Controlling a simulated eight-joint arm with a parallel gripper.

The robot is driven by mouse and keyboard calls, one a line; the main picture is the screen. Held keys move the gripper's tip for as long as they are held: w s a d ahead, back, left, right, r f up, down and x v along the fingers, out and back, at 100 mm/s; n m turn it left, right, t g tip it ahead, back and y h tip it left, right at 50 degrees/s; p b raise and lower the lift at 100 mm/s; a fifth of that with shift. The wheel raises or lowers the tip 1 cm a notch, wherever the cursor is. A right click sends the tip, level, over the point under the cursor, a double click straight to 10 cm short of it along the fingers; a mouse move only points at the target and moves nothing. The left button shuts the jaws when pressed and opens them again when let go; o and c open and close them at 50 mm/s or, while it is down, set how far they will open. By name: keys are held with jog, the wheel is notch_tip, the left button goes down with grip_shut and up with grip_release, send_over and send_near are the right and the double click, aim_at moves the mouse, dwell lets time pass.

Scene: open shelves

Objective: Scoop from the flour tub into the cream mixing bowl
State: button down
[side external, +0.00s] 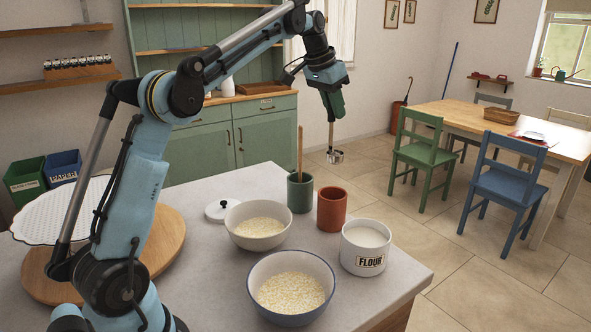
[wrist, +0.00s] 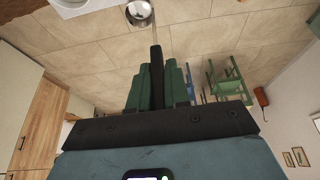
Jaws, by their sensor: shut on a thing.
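My gripper (side external: 332,108) is shut on the dark handle of a scoop (side external: 334,156), which hangs down with its small metal cup lowest. In the wrist view, the handle (wrist: 156,75) stands between the green fingers, and the cup (wrist: 139,13) is near the top edge; whether it holds anything is unclear. The white flour tub (side external: 362,262), labelled FLOUR and filled with white powder, stands open near the counter's right edge. The cup is above and beyond it, apart from it. The cream mixing bowl (side external: 258,243) stands left of the tub, with pale yellowish grains inside.
A blue-rimmed bowl (side external: 291,319) with similar grains stands at the front. A green crock (side external: 300,195) with an upright wooden stick and a terracotta pot (side external: 332,210) stand behind the tub. A white lid (side external: 222,210) lies beside the cream bowl. The air around the scoop looks clear.

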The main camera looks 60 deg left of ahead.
jog(key=shift+d, duration=0.1)
jog(key=s+d+f+h, duration=0.1)
jog(key=s+d+f, duration=0.1)
jog(key=d, duration=0.5)
jog(key=s+d+f+h, duration=0.1)
jog(key=d+f, duration=0.2)
jog(key=d, duration=0.3)
notch_tip(320, 180, down, 11)
jog(key=shift+d+r, duration=0.2)
dwell(0.3)
dwell(0.4)
notch_tip(320, 180, up, 11)
jog(key=shift+a, duration=0.45)
dwell(0.8)
jog(key=shift+r, duration=0.1)
